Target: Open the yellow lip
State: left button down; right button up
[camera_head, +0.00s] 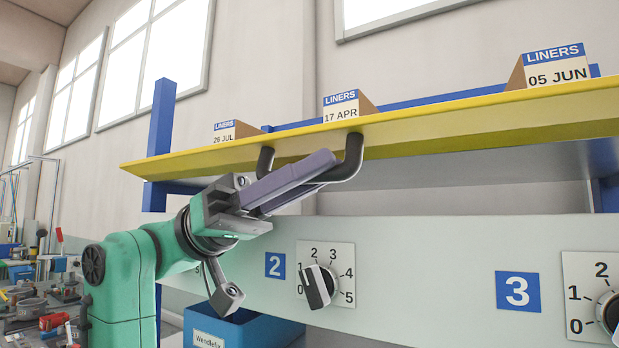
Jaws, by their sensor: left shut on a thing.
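The yellow lip (440,122) is a long yellow edge along the front of a shelf, running from the left of centre to the right edge of the view. A dark bent handle (352,158) hangs from its underside. My left gripper (318,172) has its long purple-grey fingers at this handle, just below the lip, and is shut on the handle's bar. The fingers hide part of the bar. My right gripper is not in view.
Boxes labelled LINERS (345,106) stand behind the lip. Below is a pale panel with a dial (318,285) and another dial (606,308) at the right. A blue bin (240,328) sits under my left wrist. A cluttered bench (40,310) is at the far left.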

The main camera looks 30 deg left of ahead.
pick_arm(q)
jog(key=c, duration=0.8)
grip_release()
